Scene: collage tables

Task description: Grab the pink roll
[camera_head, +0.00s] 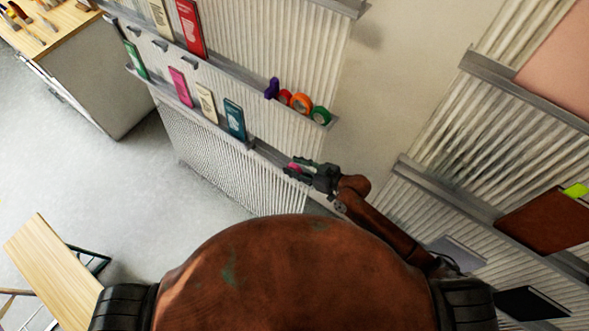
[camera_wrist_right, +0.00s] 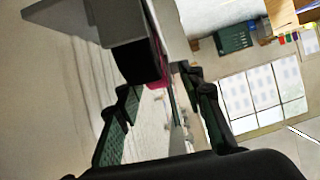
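A small pink thing, which looks like the pink roll (camera_head: 294,167), shows at the end of the lower wall shelf in the head view, among my right fingertips. My right gripper (camera_head: 299,170) reaches in from the right there. In the right wrist view my right gripper (camera_wrist_right: 160,95) has its two fingers spread apart. A strip of the pink roll (camera_wrist_right: 161,75) shows between the fingertips, beside a dark block that partly hides it. I cannot tell whether the fingers touch it. My left gripper is not in view.
A grey shelf above holds purple (camera_head: 272,88), orange (camera_head: 301,103) and green (camera_head: 321,115) rolls and several upright packets. Ribbed wall panels surround the arm. A wooden-topped cabinet (camera_head: 105,95) stands at upper left, and a wooden table (camera_head: 55,270) at lower left. Open floor lies between.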

